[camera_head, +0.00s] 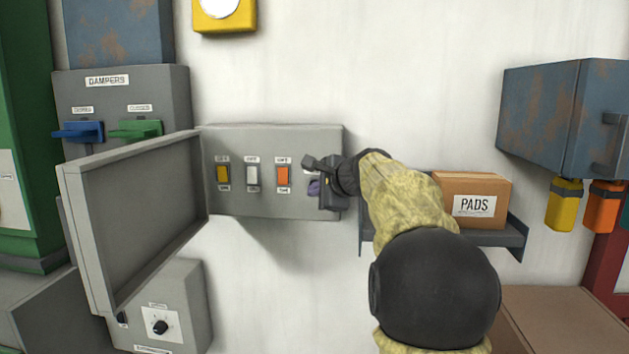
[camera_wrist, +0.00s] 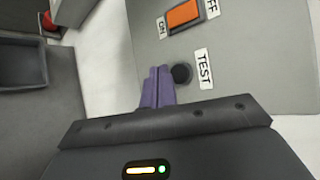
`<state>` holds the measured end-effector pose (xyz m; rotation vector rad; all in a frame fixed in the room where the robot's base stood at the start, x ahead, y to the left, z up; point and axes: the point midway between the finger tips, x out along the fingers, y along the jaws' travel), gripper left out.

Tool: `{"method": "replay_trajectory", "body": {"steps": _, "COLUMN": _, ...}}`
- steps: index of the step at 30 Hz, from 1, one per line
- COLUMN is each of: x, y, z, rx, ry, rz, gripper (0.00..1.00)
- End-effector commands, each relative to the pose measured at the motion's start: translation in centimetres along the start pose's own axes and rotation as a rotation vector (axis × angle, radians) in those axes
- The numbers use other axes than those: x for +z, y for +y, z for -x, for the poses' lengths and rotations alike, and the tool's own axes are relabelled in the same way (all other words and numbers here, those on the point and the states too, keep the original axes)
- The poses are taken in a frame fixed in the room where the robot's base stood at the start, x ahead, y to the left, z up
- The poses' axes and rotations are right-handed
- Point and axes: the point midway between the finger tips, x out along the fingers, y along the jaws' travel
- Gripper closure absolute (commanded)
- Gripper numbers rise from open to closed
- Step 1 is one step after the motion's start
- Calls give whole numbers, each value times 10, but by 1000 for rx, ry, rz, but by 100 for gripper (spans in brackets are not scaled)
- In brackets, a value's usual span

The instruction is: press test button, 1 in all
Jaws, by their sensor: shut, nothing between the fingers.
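The grey switch panel (camera_head: 275,205) is on the wall with its lid (camera_head: 140,205) swung open to the left. The round black test button (camera_wrist: 181,73), with a TEST label (camera_wrist: 203,69) beside it, shows in the wrist view. It is hidden behind my gripper in the head view. My gripper (camera_head: 314,187) is at the panel's right end. Its purple fingers (camera_wrist: 158,80) are shut and empty, just left of the button in the wrist view. I cannot tell whether they touch the button or the panel.
A yellow switch (camera_head: 223,175), a white switch (camera_head: 252,175) and an orange switch (camera_head: 283,176) line the panel left of my gripper. A shelf (camera_head: 495,238) with a PADS box (camera_head: 472,202) is to the right. The damper box (camera_head: 95,102) is at left.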

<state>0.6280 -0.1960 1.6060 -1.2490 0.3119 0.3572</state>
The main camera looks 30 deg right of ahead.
Motion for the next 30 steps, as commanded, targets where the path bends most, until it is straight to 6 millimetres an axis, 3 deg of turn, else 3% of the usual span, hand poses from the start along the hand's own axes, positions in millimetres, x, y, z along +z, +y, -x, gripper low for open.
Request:
{"method": "replay_trajectory", "body": {"steps": 6, "x": -6, "y": -6, "z": -8, "rx": 0, "ry": 0, "rz": 0, "gripper": 100}}
{"method": "replay_trajectory", "body": {"steps": 30, "x": -6, "y": -6, "z": -8, "rx": 0, "ry": 0, "rz": 1, "gripper": 100}}
